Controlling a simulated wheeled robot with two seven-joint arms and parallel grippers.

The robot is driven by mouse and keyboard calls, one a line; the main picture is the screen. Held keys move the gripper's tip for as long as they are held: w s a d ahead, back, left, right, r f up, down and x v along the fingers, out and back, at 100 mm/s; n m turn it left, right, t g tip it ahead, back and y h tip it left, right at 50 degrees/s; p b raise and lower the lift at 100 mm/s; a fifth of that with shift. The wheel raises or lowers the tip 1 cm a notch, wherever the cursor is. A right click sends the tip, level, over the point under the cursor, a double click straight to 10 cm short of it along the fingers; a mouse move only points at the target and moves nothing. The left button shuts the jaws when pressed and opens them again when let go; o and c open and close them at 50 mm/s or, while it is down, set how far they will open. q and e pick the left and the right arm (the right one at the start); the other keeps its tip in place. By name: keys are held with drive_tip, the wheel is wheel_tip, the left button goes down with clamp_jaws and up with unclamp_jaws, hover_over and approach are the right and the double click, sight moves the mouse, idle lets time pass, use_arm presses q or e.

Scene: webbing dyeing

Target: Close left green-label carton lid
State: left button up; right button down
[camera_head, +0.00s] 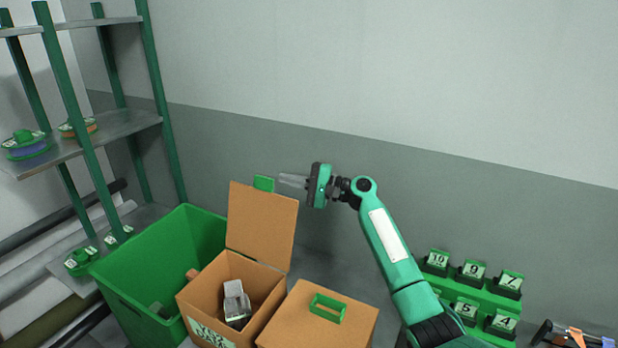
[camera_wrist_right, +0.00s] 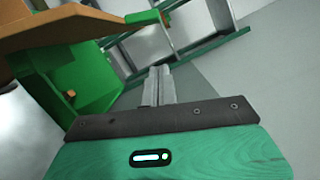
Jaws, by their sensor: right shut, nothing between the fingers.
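The left carton (camera_head: 200,300) is brown cardboard with a green-printed label (camera_head: 208,334) on its front. Its lid (camera_head: 261,225) stands open, nearly upright, with a green tab (camera_head: 264,183) on its top edge. In the wrist view the lid (camera_wrist_right: 75,28) and tab (camera_wrist_right: 148,18) are at upper left. My right gripper (camera_head: 283,180) is shut and empty, its fingertips just right of the tab. Whether they touch it, I cannot tell. The fingers (camera_wrist_right: 158,85) also show in the wrist view. My left gripper is not in view.
A closed carton (camera_head: 340,325) with a green handle (camera_head: 327,307) stands to the right. A grey object (camera_head: 236,301) lies in the open carton. A green bin (camera_head: 125,275) is at left, beside a shelf (camera_head: 90,140). Numbered green blocks (camera_head: 471,270) stand at right.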

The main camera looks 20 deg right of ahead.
drive_tip(key=a, duration=0.1)
drive_tip(key=s+a+r+p, duration=0.1)
drive_tip(key=a+p, duration=0.1)
drive_tip(key=shift+s+a+r, duration=0.15)
drive_tip(key=shift+s+a, duration=0.2)
drive_tip(key=shift+s, duration=0.05)
drive_tip(key=shift+s, duration=0.1)
